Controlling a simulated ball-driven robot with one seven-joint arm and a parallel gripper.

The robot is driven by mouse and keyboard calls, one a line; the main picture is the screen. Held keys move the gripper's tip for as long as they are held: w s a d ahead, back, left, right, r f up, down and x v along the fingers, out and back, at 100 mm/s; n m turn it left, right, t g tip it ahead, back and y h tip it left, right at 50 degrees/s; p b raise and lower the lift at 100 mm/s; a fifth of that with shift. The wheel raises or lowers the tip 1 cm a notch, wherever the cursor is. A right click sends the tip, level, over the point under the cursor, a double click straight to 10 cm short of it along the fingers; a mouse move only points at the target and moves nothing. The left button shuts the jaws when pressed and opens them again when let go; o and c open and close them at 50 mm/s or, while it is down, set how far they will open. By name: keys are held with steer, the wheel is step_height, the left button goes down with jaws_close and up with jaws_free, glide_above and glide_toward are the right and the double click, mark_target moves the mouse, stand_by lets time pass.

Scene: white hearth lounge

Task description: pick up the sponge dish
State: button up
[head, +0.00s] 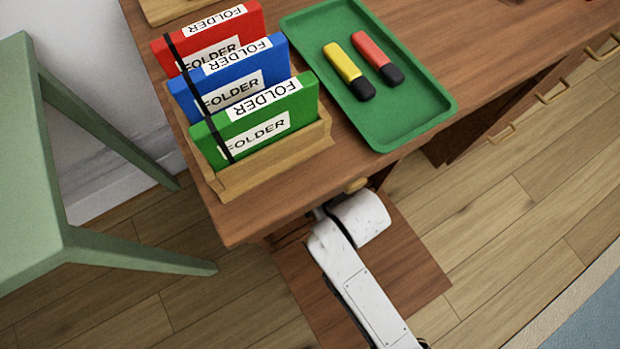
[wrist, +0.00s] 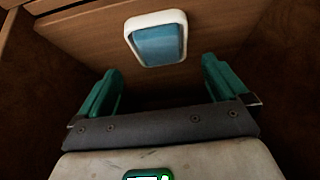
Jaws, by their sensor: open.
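The sponge dish (wrist: 157,39) shows only in the wrist view, at the top middle. It is a white rounded dish with a blue inside, lying on a brown wooden surface. My gripper (wrist: 160,82) is open, its two green fingers spread wide on either side below the dish in the picture. The dish lies beyond the fingertips and between their lines, apart from them. Nothing is between the fingers. In the head view my white arm reaches under the desk's front edge, and the gripper and dish are hidden there.
On the desk (head: 240,213) stand red (head: 212,38), blue (head: 232,80) and green (head: 258,122) folders in a wooden holder (head: 268,178). A green tray (head: 398,130) holds a yellow marker (head: 345,66) and a red marker (head: 373,52). A green chair (head: 30,170) stands at left. Dark wooden walls flank my gripper.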

steer(key=b+x, duration=0.3)
steer(key=x, duration=0.3)
steer(key=shift+f, duration=0.3)
steer(key=shift+c, duration=0.4)
steer(key=shift+r, duration=0.1)
steer(key=c, duration=0.9)
